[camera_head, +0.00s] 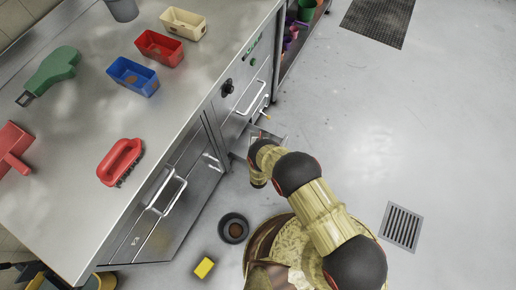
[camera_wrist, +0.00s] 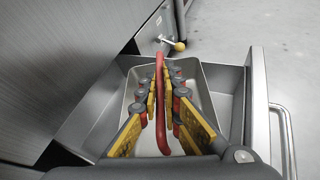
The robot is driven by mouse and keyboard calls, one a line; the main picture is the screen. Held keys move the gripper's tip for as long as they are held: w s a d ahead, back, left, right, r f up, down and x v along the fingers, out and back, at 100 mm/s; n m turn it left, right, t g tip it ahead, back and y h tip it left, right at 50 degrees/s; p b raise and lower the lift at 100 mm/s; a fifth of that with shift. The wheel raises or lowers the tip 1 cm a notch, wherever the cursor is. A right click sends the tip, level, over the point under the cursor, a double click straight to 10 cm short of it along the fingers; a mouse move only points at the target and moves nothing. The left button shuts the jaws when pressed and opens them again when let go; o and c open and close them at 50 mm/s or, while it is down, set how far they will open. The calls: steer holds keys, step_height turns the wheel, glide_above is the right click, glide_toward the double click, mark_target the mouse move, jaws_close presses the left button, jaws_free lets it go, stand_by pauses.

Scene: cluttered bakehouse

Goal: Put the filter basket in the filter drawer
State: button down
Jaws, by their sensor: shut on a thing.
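The filter basket (camera_wrist: 126,97) is a grey metal tray with a red arched handle (camera_wrist: 160,108). My gripper (camera_wrist: 161,84) is shut on that handle, with yellow finger pads on either side. In the wrist view the basket lies within the outline of the open filter drawer (camera_wrist: 228,92). I cannot tell whether it rests on the drawer's bottom or hangs just above it. In the head view the drawer (camera_head: 271,130) sticks out low from the cabinet, and my arm hides most of it, the basket and the gripper.
A yellow-tipped lever (camera_wrist: 179,46) sits beside the drawer. A dark bowl (camera_head: 234,241) with brown contents and a yellow sponge (camera_head: 203,267) lie on the floor near my base. The steel counter (camera_head: 75,215) holds bins and brushes. The floor to the right is clear, with a drain grate (camera_head: 401,226).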

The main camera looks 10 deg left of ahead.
steer(key=shift+f+b, duration=1.05)
steer(key=shift+f, duration=1.45)
steer(key=shift+f, duration=0.1)
steer(key=c, duration=2)
jaws_free()
steer(key=shift+s+r, duration=0.1)
steer(key=shift+r, duration=0.1)
steer(key=shift+p+v, duration=2.2)
steer(key=shift+v, duration=3.65)
